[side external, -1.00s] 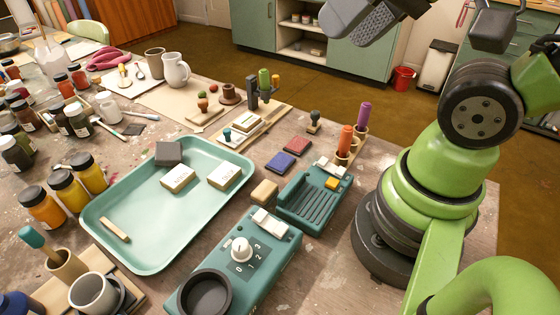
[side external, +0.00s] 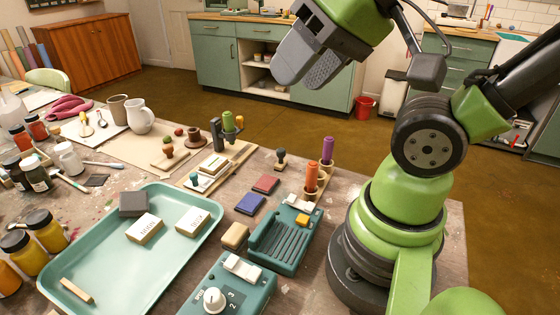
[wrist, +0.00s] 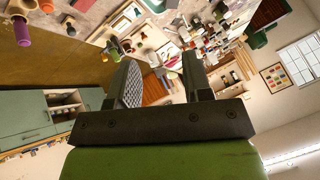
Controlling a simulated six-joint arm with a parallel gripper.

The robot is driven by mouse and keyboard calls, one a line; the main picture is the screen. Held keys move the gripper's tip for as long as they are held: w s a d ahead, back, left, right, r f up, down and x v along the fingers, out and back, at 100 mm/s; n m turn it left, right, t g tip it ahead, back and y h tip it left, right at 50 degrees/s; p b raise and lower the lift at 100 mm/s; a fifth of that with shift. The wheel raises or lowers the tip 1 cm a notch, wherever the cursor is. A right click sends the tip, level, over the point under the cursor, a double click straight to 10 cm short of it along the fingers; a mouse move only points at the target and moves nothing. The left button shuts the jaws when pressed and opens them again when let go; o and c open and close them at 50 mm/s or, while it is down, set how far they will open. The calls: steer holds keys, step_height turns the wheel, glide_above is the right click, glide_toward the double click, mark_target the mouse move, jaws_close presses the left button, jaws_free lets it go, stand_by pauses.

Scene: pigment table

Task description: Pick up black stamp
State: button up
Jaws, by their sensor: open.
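A small stamp with a dark, rounded handle (side external: 281,157) stands upright on the table, beyond the red and blue pads, in the side view. It looks dark teal or black, and I cannot tell for sure that it is the black stamp. A black upright piece (side external: 216,135) stands by a green handle on a wooden board farther left. My gripper (side external: 300,75) is high above the table, well apart from these things. It is open and empty; the wrist view shows a clear gap between its fingers (wrist: 160,65).
A teal tray (side external: 90,262) with blocks lies at the left front. A ridged teal device (side external: 280,245) and a dial box (side external: 235,290) stand right of it. Orange (side external: 312,177) and purple (side external: 327,150) handles stand near the dark-handled stamp. Jars crowd the left edge.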

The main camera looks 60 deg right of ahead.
steer(key=shift+o, duration=1.1)
